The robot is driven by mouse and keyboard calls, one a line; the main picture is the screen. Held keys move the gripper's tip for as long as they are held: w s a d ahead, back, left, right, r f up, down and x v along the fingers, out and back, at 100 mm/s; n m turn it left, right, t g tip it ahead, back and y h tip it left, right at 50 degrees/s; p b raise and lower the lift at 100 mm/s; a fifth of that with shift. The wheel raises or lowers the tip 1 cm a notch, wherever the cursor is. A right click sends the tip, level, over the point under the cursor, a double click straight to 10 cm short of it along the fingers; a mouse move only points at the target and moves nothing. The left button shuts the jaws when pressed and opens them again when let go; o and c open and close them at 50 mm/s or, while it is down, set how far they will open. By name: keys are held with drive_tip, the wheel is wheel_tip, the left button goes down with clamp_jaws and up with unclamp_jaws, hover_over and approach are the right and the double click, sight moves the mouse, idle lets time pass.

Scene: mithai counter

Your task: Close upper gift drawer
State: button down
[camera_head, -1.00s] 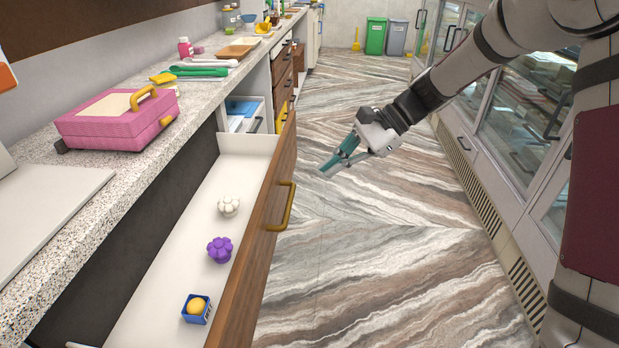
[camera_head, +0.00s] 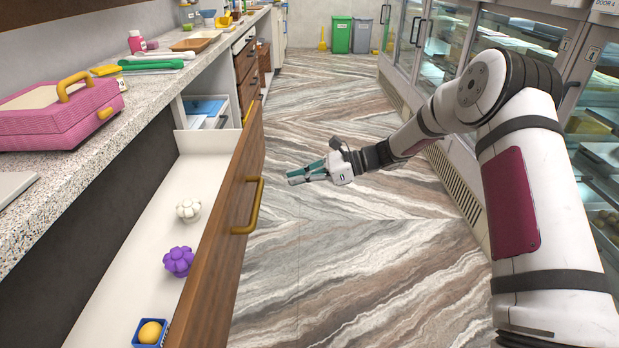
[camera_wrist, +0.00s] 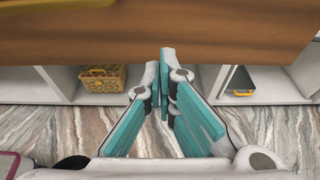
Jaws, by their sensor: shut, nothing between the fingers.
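The upper gift drawer is pulled out below the counter, with a wooden front (camera_head: 215,245) and a brass handle (camera_head: 250,205). Inside it lie a white lobed item (camera_head: 188,210), a purple lobed item (camera_head: 179,261) and a blue box with a yellow ball (camera_head: 150,333). My gripper (camera_head: 290,177) is shut and empty. It is out over the aisle, to the right of the drawer front and apart from the handle, pointing toward the drawer. In the wrist view, my teal fingers (camera_wrist: 165,75) point at the wooden drawer front (camera_wrist: 160,30), which fills the top.
A pink case (camera_head: 60,115) stands on the speckled counter (camera_head: 90,165). Farther along, another open drawer (camera_head: 207,112) holds blue and white items. Glass-door fridges (camera_head: 520,50) line the right side. A basket (camera_wrist: 103,85) sits on a low shelf. The aisle floor is clear.

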sight(253, 186)
drive_tip(key=x, duration=0.2)
drive_tip(key=b+x, duration=0.1)
drive_tip(key=x, duration=0.4)
drive_tip(key=shift+a+r+b, duration=0.15)
drive_tip(key=shift+r+b, duration=0.15)
drive_tip(key=shift+b, duration=0.1)
drive_tip(key=shift+a, duration=0.55)
drive_tip(key=a, duration=2.7)
drive_tip(key=shift+w+a, duration=0.35)
drive_tip(key=shift+w, duration=0.05)
drive_tip(key=shift+a, duration=0.1)
drive_tip(key=shift+a+r, duration=0.1)
